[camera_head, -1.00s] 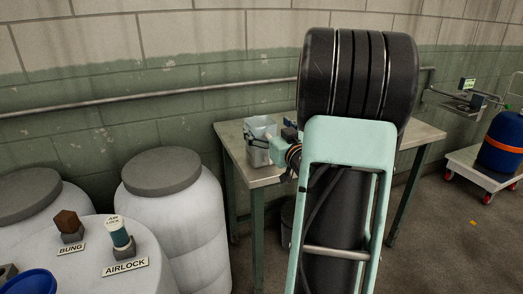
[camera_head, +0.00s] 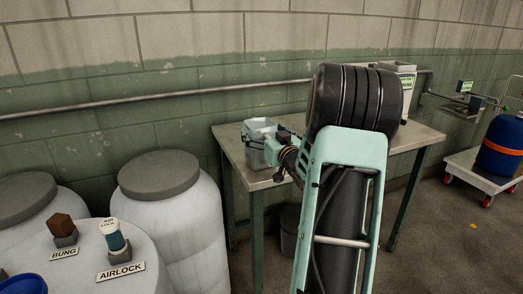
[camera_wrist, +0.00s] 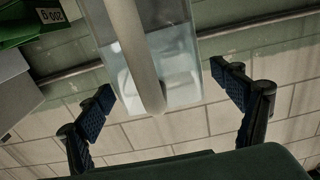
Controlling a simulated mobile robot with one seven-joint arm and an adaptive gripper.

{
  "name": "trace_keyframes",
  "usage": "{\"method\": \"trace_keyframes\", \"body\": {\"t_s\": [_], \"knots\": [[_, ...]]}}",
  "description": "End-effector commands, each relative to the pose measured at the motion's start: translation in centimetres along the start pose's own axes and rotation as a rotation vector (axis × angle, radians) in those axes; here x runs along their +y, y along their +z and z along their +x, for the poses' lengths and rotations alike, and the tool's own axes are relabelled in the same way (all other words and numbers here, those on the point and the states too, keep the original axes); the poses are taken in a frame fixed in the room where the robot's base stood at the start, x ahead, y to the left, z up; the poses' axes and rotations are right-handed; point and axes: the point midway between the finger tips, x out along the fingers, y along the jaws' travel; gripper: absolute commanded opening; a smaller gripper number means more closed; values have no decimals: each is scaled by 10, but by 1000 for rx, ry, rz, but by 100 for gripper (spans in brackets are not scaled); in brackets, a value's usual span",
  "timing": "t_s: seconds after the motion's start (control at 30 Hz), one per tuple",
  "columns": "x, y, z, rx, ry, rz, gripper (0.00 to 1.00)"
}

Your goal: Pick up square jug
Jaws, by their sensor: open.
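The square jug (camera_head: 254,155) is a pale, translucent container near the left end of the table. In the wrist view the jug (camera_wrist: 185,50) shows large at the top middle, with its thick handle (camera_wrist: 135,45) toward the camera. My gripper (camera_head: 273,143) is at the jug's right side in the head view. In the wrist view my gripper (camera_wrist: 165,85) is open, its blue-padded fingers apart to either side of the handle. I see no finger closed on it. Part of the jug is hidden by the gripper in the head view.
The table (camera_head: 408,150) stands by the wall, with a labelled white tub (camera_head: 407,82) behind my arm. A green box (camera_wrist: 30,20) shows in the wrist view. White barrels (camera_head: 175,220) stand left of the table. A blue drum (camera_head: 500,145) rests on a cart at right.

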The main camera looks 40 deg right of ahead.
Motion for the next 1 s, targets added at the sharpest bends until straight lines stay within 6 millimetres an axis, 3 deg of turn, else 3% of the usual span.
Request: {"method": "trace_keyframes", "body": {"t_s": [0.13, 0.4, 1.0], "knots": [[0, -1, 14, 1, 0, -1, 87], [0, -2, 16, 1, 1, -1, 87], [0, -1, 16, 1, 1, 0, 21]]}}
